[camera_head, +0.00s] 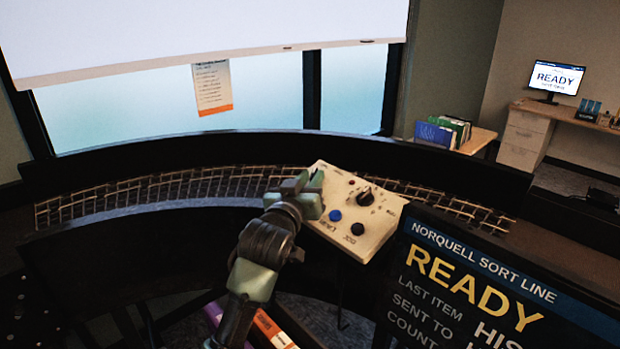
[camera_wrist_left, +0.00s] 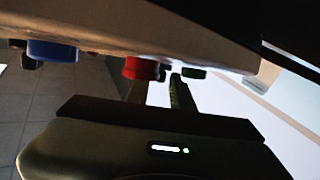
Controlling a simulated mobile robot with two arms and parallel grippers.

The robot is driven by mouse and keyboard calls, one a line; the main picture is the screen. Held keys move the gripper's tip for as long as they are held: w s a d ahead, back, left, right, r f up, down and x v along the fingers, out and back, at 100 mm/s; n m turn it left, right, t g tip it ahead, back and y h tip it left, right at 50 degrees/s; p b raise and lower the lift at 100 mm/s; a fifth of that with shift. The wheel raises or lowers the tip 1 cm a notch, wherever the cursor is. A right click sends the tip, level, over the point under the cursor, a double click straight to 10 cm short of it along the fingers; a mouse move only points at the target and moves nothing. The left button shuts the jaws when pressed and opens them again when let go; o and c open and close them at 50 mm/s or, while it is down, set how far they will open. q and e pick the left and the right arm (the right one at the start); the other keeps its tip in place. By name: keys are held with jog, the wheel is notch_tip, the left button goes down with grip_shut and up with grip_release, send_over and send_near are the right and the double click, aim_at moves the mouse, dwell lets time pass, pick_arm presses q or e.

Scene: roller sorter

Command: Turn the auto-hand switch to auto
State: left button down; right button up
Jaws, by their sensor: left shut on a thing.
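The pale control panel (camera_head: 388,225) stands on the curved sorter and carries a black rotary knob (camera_head: 366,196), a blue button (camera_head: 335,215) and a black button (camera_head: 358,229). My left gripper (camera_head: 313,183) is at the panel's left part, shut on a small control that its fingers hide. That control may be the auto-hand switch; its label and position cannot be read. In the left wrist view a red control (camera_wrist_left: 140,68) is close by the fingertips, and a blue one (camera_wrist_left: 52,50) is further left. My right gripper is not in view.
A roller track (camera_head: 150,192) curves behind the panel. A dark screen (camera_head: 480,285) reading READY stands close to the panel's right. A desk with a READY monitor (camera_head: 556,78) is far right. Orange and purple items (camera_head: 272,330) lie below my left arm.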

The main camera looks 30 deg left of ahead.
pick_arm(q)
jog(key=shift+f, duration=0.1)
jog(key=c, duration=1.5)
grip_release()
jog(key=shift+s, duration=0.4)
jog(key=s+b, duration=0.1)
jog(key=s, duration=0.2)
jog(key=s+d+b, duration=0.1)
jog(key=s, duration=0.2)
jog(key=shift+s+d, duration=0.2)
jog(key=shift+s, duration=0.2)
